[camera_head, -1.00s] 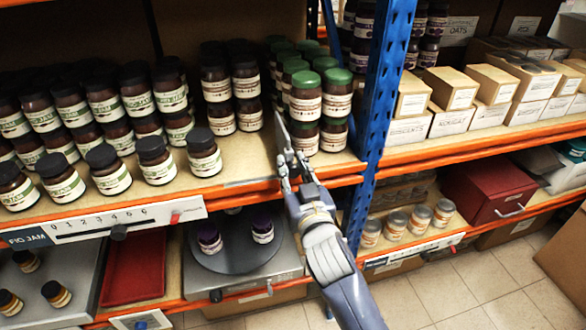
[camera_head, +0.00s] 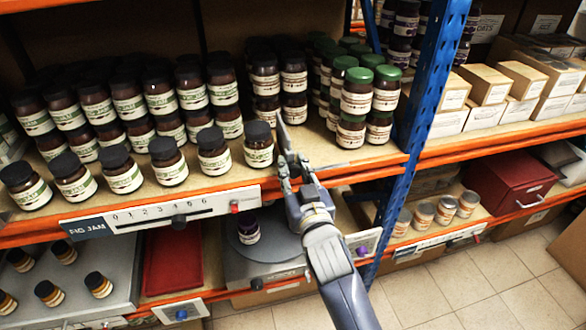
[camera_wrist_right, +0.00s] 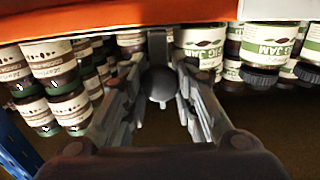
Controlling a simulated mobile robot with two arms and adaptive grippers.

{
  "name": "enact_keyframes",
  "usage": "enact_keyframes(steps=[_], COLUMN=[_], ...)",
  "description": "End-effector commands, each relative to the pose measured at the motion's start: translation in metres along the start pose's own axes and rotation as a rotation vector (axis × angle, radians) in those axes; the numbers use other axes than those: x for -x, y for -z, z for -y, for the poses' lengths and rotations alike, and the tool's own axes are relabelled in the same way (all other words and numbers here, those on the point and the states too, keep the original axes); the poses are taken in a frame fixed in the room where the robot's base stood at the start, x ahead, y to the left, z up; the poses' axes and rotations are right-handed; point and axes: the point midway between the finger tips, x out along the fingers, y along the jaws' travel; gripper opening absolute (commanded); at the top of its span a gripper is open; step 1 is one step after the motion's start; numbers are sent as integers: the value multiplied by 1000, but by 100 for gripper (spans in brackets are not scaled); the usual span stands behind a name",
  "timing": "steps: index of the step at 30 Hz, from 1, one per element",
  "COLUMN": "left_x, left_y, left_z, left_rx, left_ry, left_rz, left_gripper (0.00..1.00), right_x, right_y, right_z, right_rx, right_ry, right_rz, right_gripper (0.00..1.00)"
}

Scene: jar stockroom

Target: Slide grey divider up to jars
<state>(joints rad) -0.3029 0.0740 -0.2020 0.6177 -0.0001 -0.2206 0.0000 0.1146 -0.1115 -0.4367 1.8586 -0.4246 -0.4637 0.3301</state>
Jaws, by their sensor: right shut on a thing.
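The grey divider (camera_head: 283,132) is a thin upright plate on the upper shelf, at the right end of the dark-lidded fig jam jars (camera_head: 214,153). Its flat side is beside the nearest front jar (camera_head: 258,145); I cannot tell whether they touch. My right gripper (camera_head: 287,168) is at the shelf's front edge, shut on the divider's front end. In the right wrist view the divider (camera_wrist_right: 157,48) shows between the fingers, with a dark round knob and a fig jam jar (camera_wrist_right: 200,38) close at its right. My left gripper is out of view.
Green-lidded jars (camera_head: 356,92) stand right of the divider, with bare shelf between. A blue upright (camera_head: 428,95) is farther right. An orange shelf edge carries a numbered FIG JAM slider (camera_head: 178,221).

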Motion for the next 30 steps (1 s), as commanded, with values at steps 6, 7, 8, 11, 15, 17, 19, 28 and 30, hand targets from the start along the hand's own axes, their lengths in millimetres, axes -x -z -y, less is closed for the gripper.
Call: enact_keyframes(steps=[6, 7, 8, 11, 15, 17, 19, 28, 30], left_x=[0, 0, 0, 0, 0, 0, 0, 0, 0], left_y=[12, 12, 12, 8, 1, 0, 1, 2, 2], left_z=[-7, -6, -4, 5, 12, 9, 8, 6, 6], left_rx=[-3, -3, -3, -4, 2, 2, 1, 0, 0], left_ry=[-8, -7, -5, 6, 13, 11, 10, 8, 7], left_rz=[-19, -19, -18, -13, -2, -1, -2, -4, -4], left_gripper=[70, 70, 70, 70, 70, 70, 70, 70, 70], right_x=[0, 0, 0, 0, 1, 2, 7, 63, 77], right_y=[-1, -1, -1, -1, -1, -1, -1, -2, -2], right_z=[3, 3, 3, 2, 1, 1, 1, 2, 3], right_rx=[-5, -5, -4, -3, -2, -2, -3, -4, -3], right_ry=[5, 5, 4, 3, 2, 2, 1, 3, 3], right_rz=[3, 3, 3, 2, 2, 2, 2, 5, 5], right_gripper=[47, 47, 47, 47, 47, 47, 47, 47, 47])
